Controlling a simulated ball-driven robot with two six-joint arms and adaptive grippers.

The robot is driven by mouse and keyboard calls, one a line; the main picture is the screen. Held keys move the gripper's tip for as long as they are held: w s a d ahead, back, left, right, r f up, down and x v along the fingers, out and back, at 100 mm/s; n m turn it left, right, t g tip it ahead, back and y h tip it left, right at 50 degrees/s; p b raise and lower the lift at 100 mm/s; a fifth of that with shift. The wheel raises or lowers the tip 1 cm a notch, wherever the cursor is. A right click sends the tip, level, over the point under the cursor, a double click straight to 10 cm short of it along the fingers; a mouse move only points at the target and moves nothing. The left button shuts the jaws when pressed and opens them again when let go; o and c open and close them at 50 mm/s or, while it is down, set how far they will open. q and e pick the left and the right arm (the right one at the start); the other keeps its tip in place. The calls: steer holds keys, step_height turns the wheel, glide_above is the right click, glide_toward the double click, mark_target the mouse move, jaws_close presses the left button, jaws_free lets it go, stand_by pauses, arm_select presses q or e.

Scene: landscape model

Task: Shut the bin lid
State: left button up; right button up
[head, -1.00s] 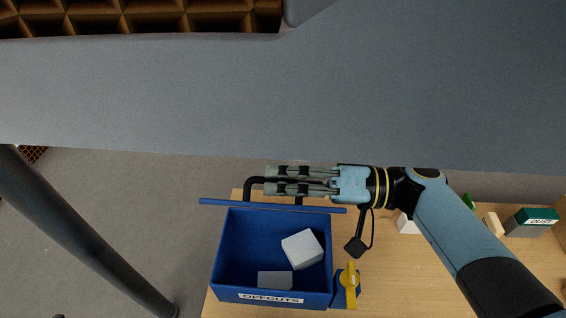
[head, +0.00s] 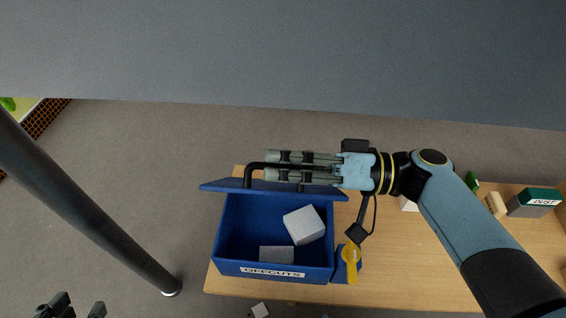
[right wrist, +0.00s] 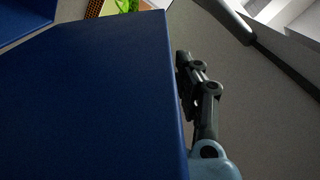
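The blue bin (head: 286,279), labelled OFFCUTS, stands on the wooden table. Its blue lid (head: 322,191) is raised at the far side and leans slightly over the opening, so the bin is still open. The lid also fills much of the right wrist view (right wrist: 95,100). A black bar handle (head: 249,174) stands on its outer face. My right gripper (head: 270,165) lies along this handle, its fingers either side of the bar and apparently shut on it; the grip is partly hidden. My left gripper (head: 75,309) is at the bottom left edge, partly cut off, fingers apart and empty.
Pale blocks (head: 304,225) lie inside the bin. A blue piece with a yellow handle (head: 351,262) sits at the bin's right side. A DUST box (head: 534,202) and small blocks stand at the table's right. Bare tabletop (head: 420,275) lies right of the bin.

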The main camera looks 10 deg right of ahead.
steer(key=s+d, duration=0.2)
steer(key=d, duration=1)
steer(key=shift+s, duration=0.2)
